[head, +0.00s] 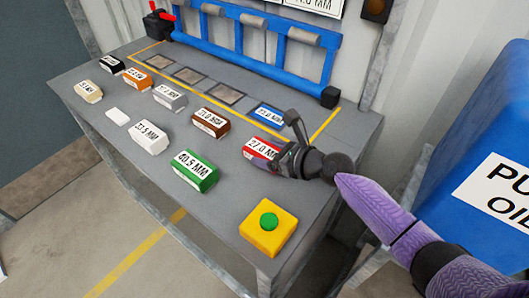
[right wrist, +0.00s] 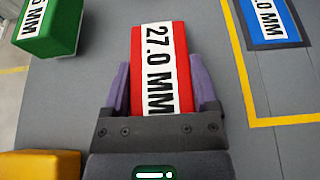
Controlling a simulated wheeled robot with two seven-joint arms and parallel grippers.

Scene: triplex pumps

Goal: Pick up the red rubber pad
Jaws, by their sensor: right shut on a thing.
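The red rubber pad (head: 262,148) bears a white label reading 27.0 MM. It is at the right part of the grey table (head: 233,210), and in the right wrist view the red pad (right wrist: 187,88) lies between the two purple fingers. My right gripper (head: 280,150) is shut on it, with a finger along each long side; in the right wrist view the gripper (right wrist: 160,88) grips its near end. I cannot tell whether the pad touches the table. My left gripper is not in view.
A green pad (head: 195,171), a brown pad (head: 210,122) and several other labelled pads stand on the table. A blue pad (head: 271,115) lies inside the yellow-lined area. A yellow box with a green button (head: 268,221) is near the front. A blue frame (head: 250,62) stands behind; a blue drum (head: 485,150) is at right.

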